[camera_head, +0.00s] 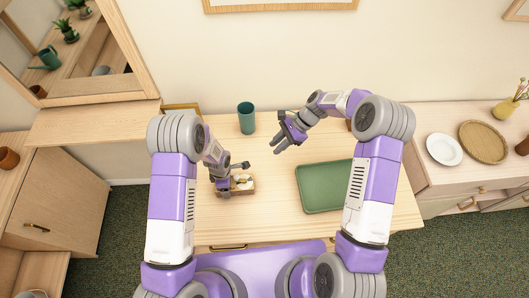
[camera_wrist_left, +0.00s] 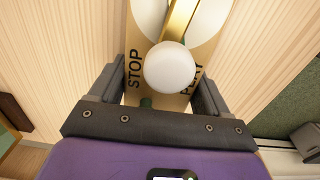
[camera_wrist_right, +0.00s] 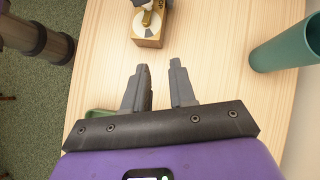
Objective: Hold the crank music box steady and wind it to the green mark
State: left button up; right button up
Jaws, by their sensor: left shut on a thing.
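The crank music box (camera_head: 246,190) is a small wooden box on the left part of the table. In the left wrist view its top (camera_wrist_left: 134,78) shows the words STOP and PLAY, a pale dial, a brass crank arm and a round white knob (camera_wrist_left: 170,68). Small green patches show near the knob, partly hidden. My left gripper (camera_wrist_left: 160,82) is shut on the box, one finger on each side. My right gripper (camera_head: 280,144) is open and empty above the table, up and right of the box. The right wrist view also shows the box (camera_wrist_right: 148,41), beyond the open fingers (camera_wrist_right: 159,66).
A teal cup (camera_head: 246,118) stands at the back of the table, between my arms. A green tray (camera_head: 322,188) lies on the right part, beside my right arm. The table's middle (camera_head: 270,205) is clear. A sideboard with a white plate (camera_head: 444,149) stands at the right.

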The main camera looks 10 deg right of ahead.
aim_at(243, 180)
jog(key=o, duration=0.4)
jog(key=s+f+y, duration=0.1)
jog(key=s+f+m, duration=0.1)
jog(key=s+f+t+y, duration=0.1)
jog(key=f, duration=0.1)
jog(key=shift+s+a+f+m+y, duration=0.1)
jog(key=shift+s+a+m+y, duration=0.2)
jog(key=shift+s+a, duration=0.1)
jog(key=a+f+m+t+y, duration=0.1)
jog(key=a, duration=0.3)
jog(key=s+a+f+m+t, duration=0.1)
jog(key=a+f, duration=0.1)
jog(key=a, duration=0.2)
jog(key=s+a+f+m+t+y, duration=0.1)
jog(key=a+f, duration=0.1)
jog(key=a, duration=0.3)
jog(key=shift+s+t+y, duration=0.2)
jog(key=shift+t+y, duration=0.1)
grip_shut()
